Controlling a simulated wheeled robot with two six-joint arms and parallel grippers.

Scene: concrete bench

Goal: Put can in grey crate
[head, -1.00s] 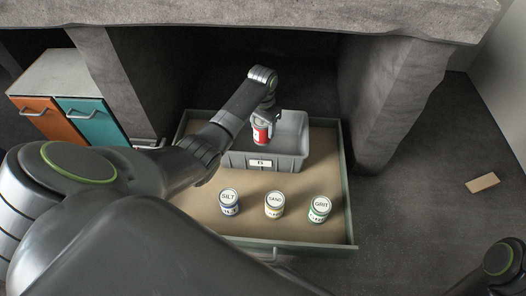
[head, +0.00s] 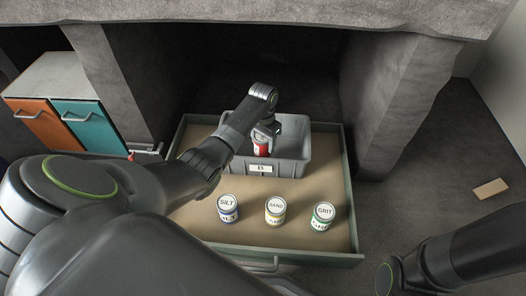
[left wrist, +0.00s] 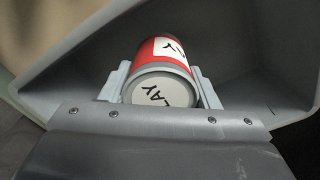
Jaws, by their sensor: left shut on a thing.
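A red and white can (head: 261,149), lettered "LAY" as far as it shows in the left wrist view (left wrist: 160,50), is in my left gripper (head: 266,133). The gripper's two pale fingers (left wrist: 161,88) are shut on either side of it. The grey crate (head: 290,167) stands in the back of an open drawer. The can is within the crate's outline, low between its walls. Whether its lower end touches the crate floor is hidden. My right arm shows at the lower right of the head view, but its gripper is not visible.
Three cans stand in the drawer in front of the crate: SILT (head: 228,208), SAND (head: 275,210) and GRIT (head: 322,217). The drawer (head: 347,205) has free floor around them. Stone bench legs flank it, with the bench top above. A tan block (head: 490,188) lies at right.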

